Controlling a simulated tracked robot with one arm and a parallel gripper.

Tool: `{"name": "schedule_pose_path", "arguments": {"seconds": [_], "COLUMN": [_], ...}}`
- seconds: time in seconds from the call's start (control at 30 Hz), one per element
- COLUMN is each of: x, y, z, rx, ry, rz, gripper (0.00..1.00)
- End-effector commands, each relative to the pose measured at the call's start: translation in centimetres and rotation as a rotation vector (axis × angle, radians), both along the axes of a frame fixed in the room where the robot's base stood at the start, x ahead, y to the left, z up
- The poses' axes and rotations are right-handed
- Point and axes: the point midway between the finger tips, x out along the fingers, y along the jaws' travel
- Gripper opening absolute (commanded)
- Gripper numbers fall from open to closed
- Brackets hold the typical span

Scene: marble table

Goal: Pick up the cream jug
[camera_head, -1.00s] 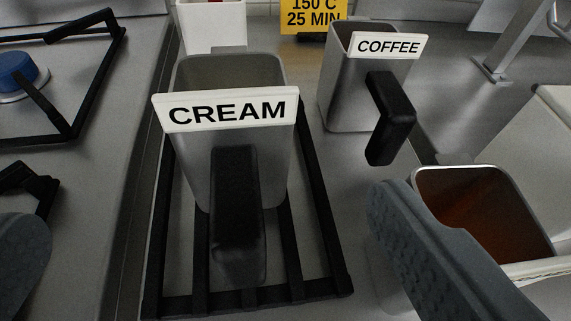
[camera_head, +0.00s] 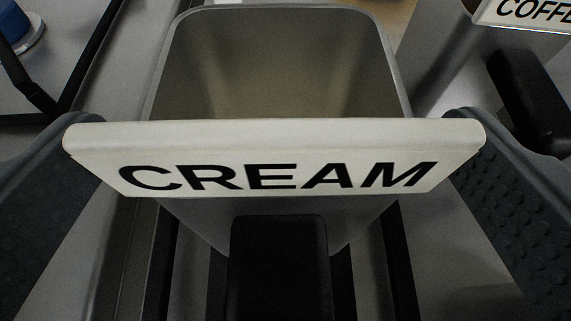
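The cream jug (camera_head: 285,60) is a grey metal container with a white label reading CREAM (camera_head: 275,160) on its near side and a black handle (camera_head: 278,265) below the label. It stands on a black rack, and its open top looks empty as far as I can see. My gripper (camera_head: 280,165) is open, with one grey finger at the left of the jug and one at the right. The finger tips come up level with the two ends of the label. I cannot tell whether either finger touches it.
A coffee jug (camera_head: 530,55) with a white label and black handle stands close by at the upper right, near my right finger. At the upper left are a black metal frame (camera_head: 85,55) and a blue round thing (camera_head: 14,22). Black rack bars (camera_head: 400,265) run below the jug.

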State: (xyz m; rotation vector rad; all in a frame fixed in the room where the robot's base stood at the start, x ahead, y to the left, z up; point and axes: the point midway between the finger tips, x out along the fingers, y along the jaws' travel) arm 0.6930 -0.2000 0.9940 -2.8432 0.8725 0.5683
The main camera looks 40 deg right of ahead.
Motion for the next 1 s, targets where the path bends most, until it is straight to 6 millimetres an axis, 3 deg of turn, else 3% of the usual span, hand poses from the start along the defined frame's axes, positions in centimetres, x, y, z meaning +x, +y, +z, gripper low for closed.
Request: {"name": "schedule_pose_path", "arguments": {"seconds": [0.2,0.53,0.8,1.0], "x": [1.5,1.8,1.8,1.8], "y": [-1.1,-1.3,-1.2,-1.2], "z": [-0.7,-0.9,-0.9,-0.8], "rx": [0.001,0.0,0.0,0.0], "ry": [0.001,0.0,0.0,-0.001], "rz": [-0.001,0.0,0.0,0.001], "gripper": [0.98,0.98,0.25,0.25]}}
